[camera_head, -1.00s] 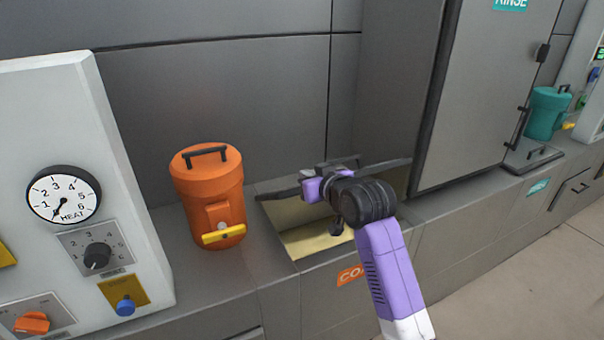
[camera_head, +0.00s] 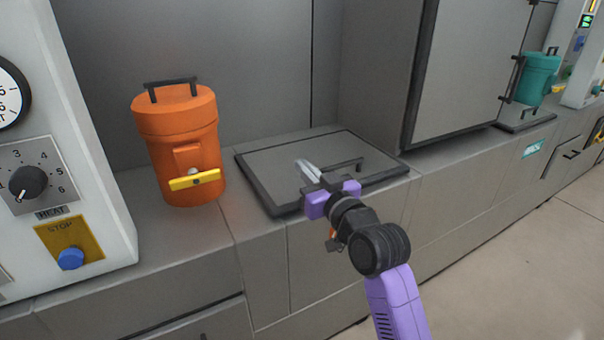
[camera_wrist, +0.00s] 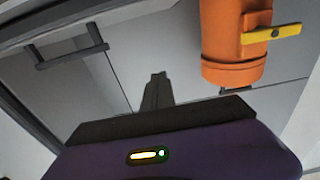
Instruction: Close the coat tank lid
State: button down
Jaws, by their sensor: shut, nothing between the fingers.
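The coat tank lid (camera_head: 272,169) is a grey panel with a dark rim and a black bar handle (camera_head: 346,165). It lies flat over the tank opening in the counter, and no gap shows along its edge in the head view. My gripper (camera_head: 303,168) is shut and empty, with its fingertips over the lid, left of the handle. I cannot tell whether the fingertips touch the lid. In the wrist view the fingers (camera_wrist: 158,78) are together, and the lid's handle (camera_wrist: 72,55) shows at the left. The coat label is hidden behind my arm.
An orange dispenser (camera_head: 178,130) with a yellow tap stands left of the lid. A white control panel (camera_head: 75,100) is at the far left. A grey cabinet (camera_head: 465,80) stands to the right, with a teal dispenser (camera_head: 538,78) beyond. Open floor (camera_head: 535,260) lies at lower right.

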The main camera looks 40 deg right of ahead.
jog(key=f+b, duration=0.2)
jog(key=b, duration=0.1)
jog(key=s+f+t+b, duration=0.1)
jog(key=f+b, duration=0.1)
jog(key=b, duration=0.1)
jog(key=f+t+b, duration=0.1)
jog(key=f+b, duration=0.2)
jog(key=shift+s+a+b, duration=0.15)
jog(key=shift+a+b, duration=0.05)
jog(key=shift+b, duration=0.15)
jog(key=f+t+b, duration=0.1)
jog(key=f+b, duration=0.2)
jog(key=b, duration=0.3)
jog(key=shift+s+f+h+b, duration=0.1)
jog(key=shift+s+h+b, duration=0.1)
jog(key=shift+h+b, duration=0.15)
jog(key=shift+f+t, duration=0.1)
jog(key=shift+t, duration=0.2)
jog(key=shift+f, duration=0.3)
notch_tip(320, 180, up, 5)
jog(key=p, duration=0.3)
jog(key=shift+r+p, duration=0.15)
jog(key=shift+p, duration=0.25)
jog(key=b+v, duration=0.1)
jog(key=v, duration=0.9)
